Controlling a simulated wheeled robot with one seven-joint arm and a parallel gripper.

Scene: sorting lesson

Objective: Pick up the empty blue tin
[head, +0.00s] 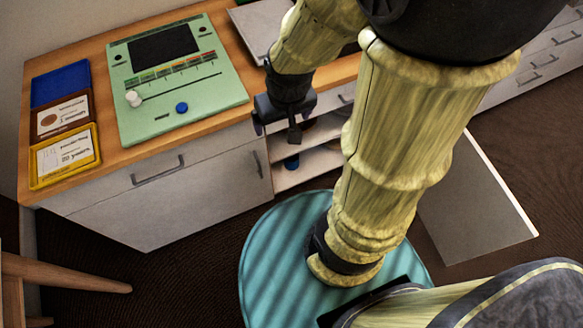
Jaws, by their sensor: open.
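The blue tin (60,85) is a flat, shallow rectangle at the back left of the wooden desktop, with nothing seen in it. It lies in a row with a brown tin (46,125) and a yellow tin (97,160), each with a printed card in it. My gripper (277,128) is open, over the front edge of the desk, well to the right of the blue tin and apart from it. No object shows between its fingers.
A green panel (215,80) with a dark screen, a white knob and a blue button lies between the tins and my gripper. Open shelves (320,165) below hold a small blue object (291,162). A turquoise round mat (262,270) and a wooden leg (70,274) are on the floor.

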